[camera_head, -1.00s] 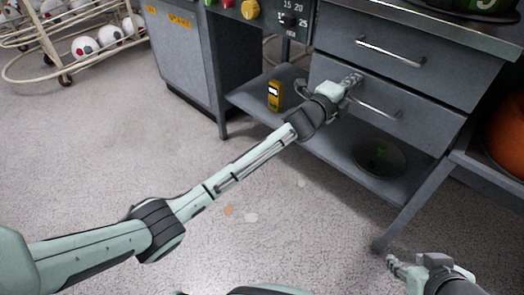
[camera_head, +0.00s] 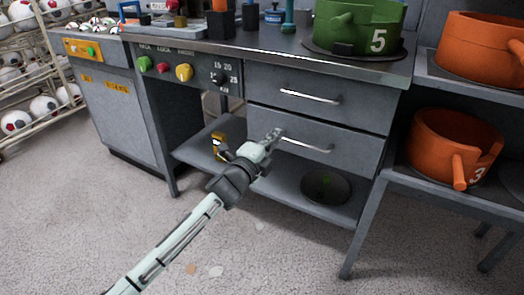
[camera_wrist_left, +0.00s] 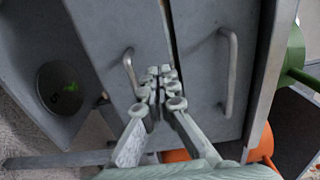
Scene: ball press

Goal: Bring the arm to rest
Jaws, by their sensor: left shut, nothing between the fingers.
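My left arm reaches from the bottom left of the head view towards the grey workbench. My left gripper (camera_head: 274,135) is shut and empty, in front of the lower drawer (camera_head: 345,145) near the left end of its handle (camera_head: 305,143). In the left wrist view the fingers (camera_wrist_left: 162,85) are together, beside the lower drawer handle (camera_wrist_left: 130,72). I cannot tell whether they touch the drawer front. Both drawers look closed. My right gripper is out of view.
A green pot marked 5 (camera_head: 352,28) stands on the bench top. Orange pots (camera_head: 440,145) sit on the right shelves. A yellow device (camera_head: 217,146) and a dark round plate (camera_head: 326,186) are on the bench's lower shelf. A ball rack (camera_head: 22,75) stands at left.

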